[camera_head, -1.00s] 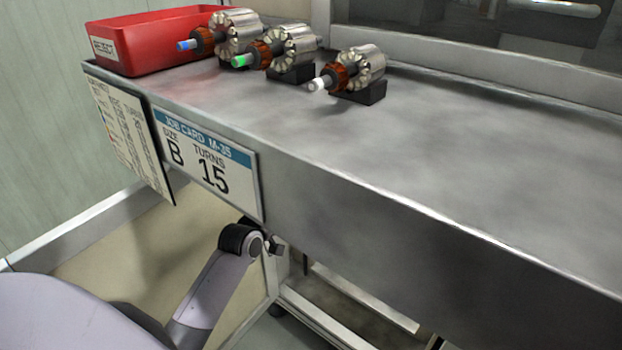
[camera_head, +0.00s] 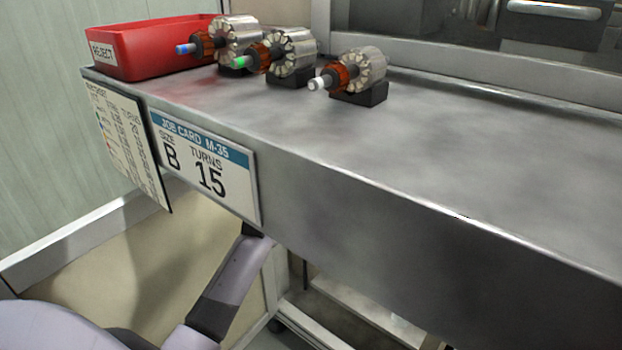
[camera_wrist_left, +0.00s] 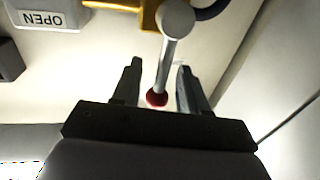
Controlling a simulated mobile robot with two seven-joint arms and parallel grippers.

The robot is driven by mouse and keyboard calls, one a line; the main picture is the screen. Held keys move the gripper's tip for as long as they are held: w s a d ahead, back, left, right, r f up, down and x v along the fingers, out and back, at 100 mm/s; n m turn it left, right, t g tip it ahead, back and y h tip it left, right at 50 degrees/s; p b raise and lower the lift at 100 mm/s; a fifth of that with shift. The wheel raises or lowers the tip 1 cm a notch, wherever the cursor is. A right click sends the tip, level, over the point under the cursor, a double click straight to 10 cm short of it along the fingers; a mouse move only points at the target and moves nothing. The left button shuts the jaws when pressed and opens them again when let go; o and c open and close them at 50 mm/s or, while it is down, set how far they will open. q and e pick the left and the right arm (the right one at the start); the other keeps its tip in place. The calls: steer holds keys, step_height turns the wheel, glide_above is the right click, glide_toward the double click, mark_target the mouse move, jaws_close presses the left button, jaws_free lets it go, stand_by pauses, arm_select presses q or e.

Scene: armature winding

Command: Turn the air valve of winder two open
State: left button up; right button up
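In the left wrist view, a grey valve lever (camera_wrist_left: 169,58) with a rounded grey upper end and a red tip (camera_wrist_left: 157,98) reaches down from a yellow fitting (camera_wrist_left: 149,14). My left gripper (camera_wrist_left: 160,66) is open, its two dark fingers on either side of the lever. Gaps show between the lever and both fingers. A light label (camera_wrist_left: 44,19) reading OPEN appears upside down at the upper left. In the head view my left arm reaches under the bench, and its gripper is hidden. My right gripper is in neither view. No winder number is readable near the lever.
A steel bench (camera_head: 470,150) holds a red REJECT bin (camera_head: 150,48) and three armatures, the nearest (camera_head: 352,75) on a black block. A job card (camera_head: 205,170) and a printed sheet (camera_head: 130,145) hang on the front edge. The bench's right part is clear.

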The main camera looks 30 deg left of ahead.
arm_select(q)
jaws_close()
steer(key=shift+r, duration=0.1)
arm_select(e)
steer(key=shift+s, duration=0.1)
